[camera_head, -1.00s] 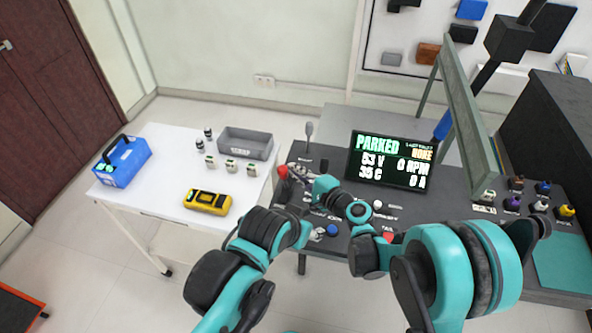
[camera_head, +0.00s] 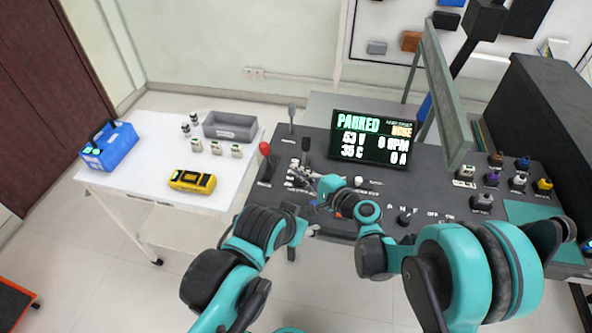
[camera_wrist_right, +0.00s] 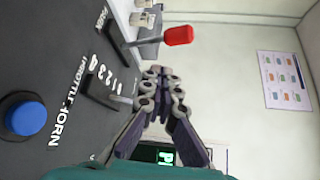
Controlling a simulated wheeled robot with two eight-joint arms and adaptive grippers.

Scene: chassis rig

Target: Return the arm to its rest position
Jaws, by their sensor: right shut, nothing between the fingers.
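My right arm reaches in from the right in the head view. Its gripper (camera_head: 304,176) is over the left part of the dark console (camera_head: 285,143), small and partly lost among the controls. In the right wrist view the gripper (camera_wrist_right: 163,78) has its fingertips together with nothing between them. A lever with a red knob (camera_head: 265,148) stands upright left of it, apart from the fingers; it also shows in the wrist view (camera_wrist_right: 178,36). My left arm (camera_head: 260,232) is bent at lower middle; its gripper is not visible.
The screen (camera_head: 370,137) reads PARKED behind the arm. A blue button (camera_wrist_right: 26,118) and the throttle lever (camera_wrist_right: 105,92) are close in the wrist view. The white table (camera_head: 140,180) at left holds a grey bin (camera_head: 230,127), yellow meter (camera_head: 192,181) and blue toolbox (camera_head: 109,146).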

